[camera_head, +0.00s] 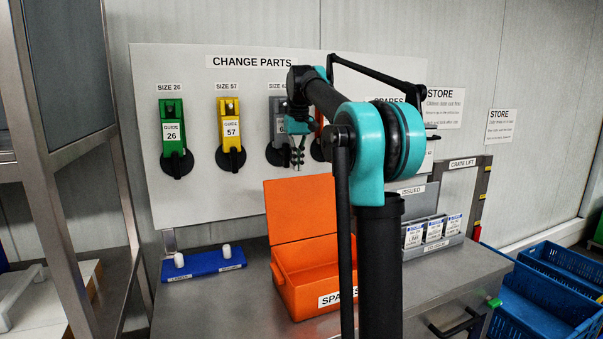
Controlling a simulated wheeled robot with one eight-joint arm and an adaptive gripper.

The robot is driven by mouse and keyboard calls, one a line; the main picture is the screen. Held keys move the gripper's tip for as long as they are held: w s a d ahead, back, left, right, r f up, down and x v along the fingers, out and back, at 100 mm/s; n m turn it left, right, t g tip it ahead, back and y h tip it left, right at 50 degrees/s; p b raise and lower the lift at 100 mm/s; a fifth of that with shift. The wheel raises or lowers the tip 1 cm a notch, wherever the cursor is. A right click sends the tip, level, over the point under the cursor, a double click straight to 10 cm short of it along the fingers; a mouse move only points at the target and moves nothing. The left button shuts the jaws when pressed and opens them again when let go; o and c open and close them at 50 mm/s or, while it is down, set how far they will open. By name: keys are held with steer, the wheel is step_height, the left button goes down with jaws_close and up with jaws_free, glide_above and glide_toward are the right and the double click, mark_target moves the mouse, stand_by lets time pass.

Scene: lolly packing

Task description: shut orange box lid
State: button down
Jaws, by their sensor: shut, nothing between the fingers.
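The orange box (296,292) sits on the steel table with a partly hidden "SPA…" label on its front. Its orange lid (300,212) stands open, upright at the back edge. My arm crosses in front of the right part of the box and lid. My gripper (297,158) is shut and empty, pointing down above the lid in the picture, in front of the change parts board. It appears apart from the lid, though the depth between them is hard to judge.
The change parts board (190,60) holds a green guide (172,125), a yellow guide (228,118) and others. A blue tray (203,264) with two white pieces lies left of the box. A grey holder (437,244) with cards stands right. Blue crates (545,300) are beyond the table.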

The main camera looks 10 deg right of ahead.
steer(key=shift+s+d+f, duration=0.1)
steer(key=shift+s+f, duration=0.25)
steer(key=shift+s, duration=0.25)
steer(key=shift+s+d+f, duration=0.15)
steer(key=shift+s+f, duration=0.15)
steer(key=shift+s, duration=0.3)
steer(key=shift+s+d+f, duration=0.1)
steer(key=shift+s+f, duration=0.25)
steer(key=shift+s, duration=0.25)
steer(key=shift+s, duration=0.1)
